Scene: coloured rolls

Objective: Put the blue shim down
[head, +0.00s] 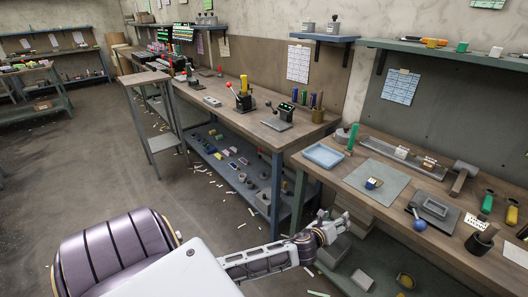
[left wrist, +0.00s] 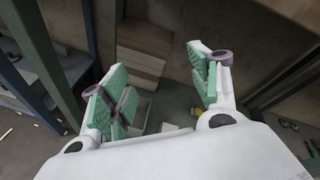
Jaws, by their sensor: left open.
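My left gripper (head: 334,227) is beside the front edge of the right-hand workbench (head: 330,180), at its near left corner. In the left wrist view my left gripper (left wrist: 158,75) has its green-padded fingers spread wide, with nothing between them. I cannot make out for certain which thing is the blue shim. My right gripper is not in view.
The bench also holds a light blue tray (head: 324,155), a green cylinder (head: 352,138), a grey lidded box (head: 434,207) and a blue ball (head: 419,225). Bins stand on the shelf below. A long bench (head: 235,105) stands behind. Floor at left is mostly open, with scattered scraps.

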